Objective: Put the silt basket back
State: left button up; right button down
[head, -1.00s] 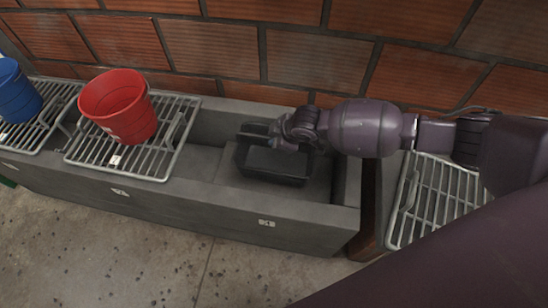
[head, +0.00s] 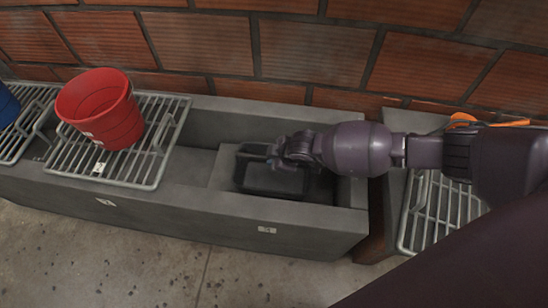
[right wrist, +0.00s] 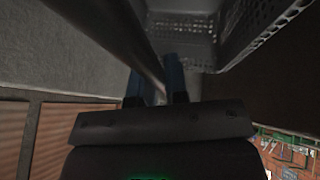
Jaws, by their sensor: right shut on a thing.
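The silt basket (head: 272,181) is a dark, box-shaped basket in the right end bay of the grey concrete trough (head: 178,215). My right gripper (head: 275,157) is over it, shut on its upper bar or rim. In the right wrist view the gripper fingers (right wrist: 157,85) close around a grey bar, with the basket's perforated wall (right wrist: 184,47) beyond. The basket looks upright. Whether its bottom touches the trough floor is hidden. My left gripper is out of view.
A red bucket (head: 106,112) stands on a metal grate (head: 135,160) over the trough to the left. A blue bucket (head: 8,108) is at the left edge. Another grate (head: 430,212) lies on the right. A brick wall (head: 210,45) runs close behind.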

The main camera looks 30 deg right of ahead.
jog(key=shift+f, duration=0.1)
jog(key=c, duration=1.1)
grip_release()
jog(key=shift+r, duration=0.45)
pick_arm(q)
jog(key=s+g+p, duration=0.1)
jog(key=p, duration=0.4)
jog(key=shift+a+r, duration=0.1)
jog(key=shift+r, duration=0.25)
pick_arm(e)
jog(key=v, duration=1.1)
jog(key=shift+s+d+r, duration=0.1)
jog(key=shift+s+d, duration=0.1)
jog(key=shift+s, duration=0.1)
